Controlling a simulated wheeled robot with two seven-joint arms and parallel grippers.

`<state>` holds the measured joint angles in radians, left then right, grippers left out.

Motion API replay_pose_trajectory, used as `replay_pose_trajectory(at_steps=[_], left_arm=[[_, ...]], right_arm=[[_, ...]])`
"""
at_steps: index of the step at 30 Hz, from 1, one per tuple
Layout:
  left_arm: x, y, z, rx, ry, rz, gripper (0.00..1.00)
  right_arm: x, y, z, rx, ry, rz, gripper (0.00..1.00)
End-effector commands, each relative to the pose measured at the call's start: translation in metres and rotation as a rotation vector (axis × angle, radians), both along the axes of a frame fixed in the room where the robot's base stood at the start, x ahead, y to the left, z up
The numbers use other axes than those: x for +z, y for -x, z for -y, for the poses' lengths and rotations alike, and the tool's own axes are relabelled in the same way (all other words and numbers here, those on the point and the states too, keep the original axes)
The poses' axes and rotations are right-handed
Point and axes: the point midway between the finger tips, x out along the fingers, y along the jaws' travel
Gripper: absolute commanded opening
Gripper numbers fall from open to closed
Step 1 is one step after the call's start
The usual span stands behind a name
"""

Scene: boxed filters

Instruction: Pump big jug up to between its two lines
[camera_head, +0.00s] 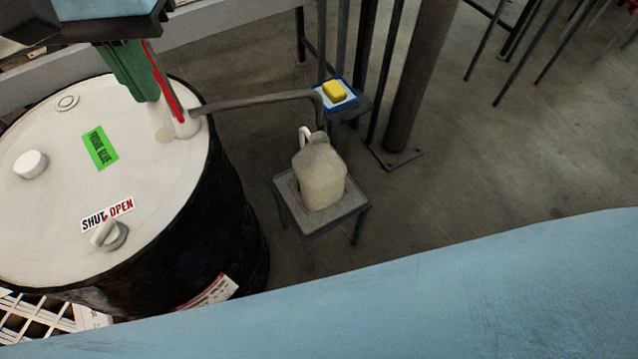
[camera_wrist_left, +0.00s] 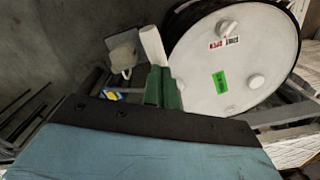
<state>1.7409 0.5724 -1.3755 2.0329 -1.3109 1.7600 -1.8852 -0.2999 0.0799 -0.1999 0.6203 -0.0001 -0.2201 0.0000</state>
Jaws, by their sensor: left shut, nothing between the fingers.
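The big jug (camera_head: 320,175), cream with a loop handle, stands upright on a small grey stool (camera_head: 283,188); it also shows in the left wrist view (camera_wrist_left: 123,57). I cannot make out its lines or its fill level. A grey spout (camera_head: 255,101) runs from the drum's pump (camera_head: 184,124) and bends down to the jug's mouth. A red bar (camera_head: 166,85) rises from the pump. My left gripper (camera_head: 148,97), with green fingers, is shut and empty close beside this bar; I cannot tell if they touch. My right gripper is not in view.
The black drum (camera_head: 225,225) has a white lid with a green label and a knob (camera_head: 109,235) by a SHUT/OPEN sign. A yellow sponge (camera_head: 334,90) lies on a blue-edged tray behind the jug. A post (camera_head: 420,80) stands to the right.

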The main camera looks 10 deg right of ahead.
Motion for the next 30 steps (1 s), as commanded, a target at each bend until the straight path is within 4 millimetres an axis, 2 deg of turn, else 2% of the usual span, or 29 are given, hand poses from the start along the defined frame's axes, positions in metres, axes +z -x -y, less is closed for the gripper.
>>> replay_pose_trajectory(at_steps=[14,30], left_arm=[[-0.006,0.000,0.000,-0.001,-0.001,-0.002,0.00],[-0.027,0.000,0.000,0.001,-0.001,-0.001,0.00]], right_arm=[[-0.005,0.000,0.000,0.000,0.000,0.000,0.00],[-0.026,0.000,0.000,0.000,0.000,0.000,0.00]])
